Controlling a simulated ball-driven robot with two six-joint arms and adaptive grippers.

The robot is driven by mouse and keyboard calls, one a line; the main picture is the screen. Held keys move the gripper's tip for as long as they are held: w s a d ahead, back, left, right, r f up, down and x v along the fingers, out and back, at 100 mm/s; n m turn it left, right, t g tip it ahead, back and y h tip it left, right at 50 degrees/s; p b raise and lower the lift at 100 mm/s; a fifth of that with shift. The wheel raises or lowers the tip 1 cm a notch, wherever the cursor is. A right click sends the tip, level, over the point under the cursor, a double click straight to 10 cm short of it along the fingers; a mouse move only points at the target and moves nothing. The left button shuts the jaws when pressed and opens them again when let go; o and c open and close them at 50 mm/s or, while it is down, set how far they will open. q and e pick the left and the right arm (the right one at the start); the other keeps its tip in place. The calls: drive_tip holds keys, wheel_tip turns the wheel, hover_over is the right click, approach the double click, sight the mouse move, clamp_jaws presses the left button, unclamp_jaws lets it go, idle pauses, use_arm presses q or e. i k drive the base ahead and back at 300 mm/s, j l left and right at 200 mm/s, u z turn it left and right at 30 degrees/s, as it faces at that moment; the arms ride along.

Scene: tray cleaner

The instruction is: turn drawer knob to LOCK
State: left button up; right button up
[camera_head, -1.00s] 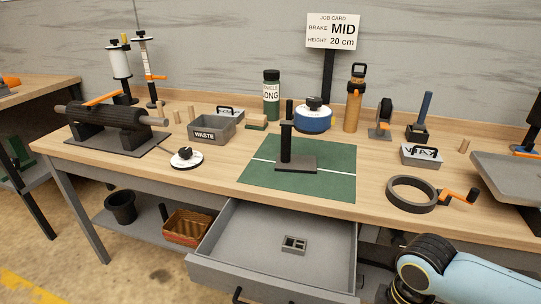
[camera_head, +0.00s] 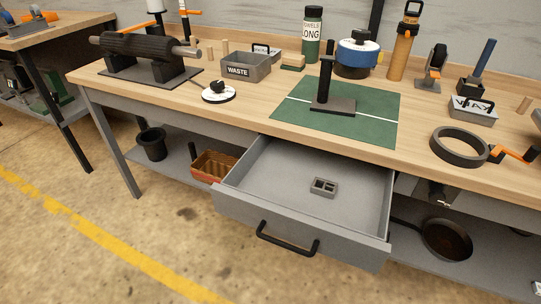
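The grey drawer (camera_head: 300,228) under the bench is pulled out, with a black bar handle (camera_head: 288,241) on its front. A small grey block with openings (camera_head: 323,187) lies inside it. A round white dial with a black knob (camera_head: 218,92) sits on the bench top, left of the green mat. I cannot tell whether it is the drawer knob, and no LOCK mark is readable. No other clear knob shows on the drawer. Neither of my grippers is in view.
The green mat (camera_head: 375,118) bears a black post stand (camera_head: 329,95). A grey WASTE bin (camera_head: 246,68) stands behind the dial. A black ring (camera_head: 459,147) with an orange handle lies at right. A basket (camera_head: 213,165) and pan (camera_head: 447,240) sit on the lower shelf. The floor ahead is clear.

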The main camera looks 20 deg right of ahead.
sight(436, 197)
drive_tip(key=z, duration=0.9)
drive_tip(key=k, duration=0.1)
drive_tip(key=z, duration=0.05)
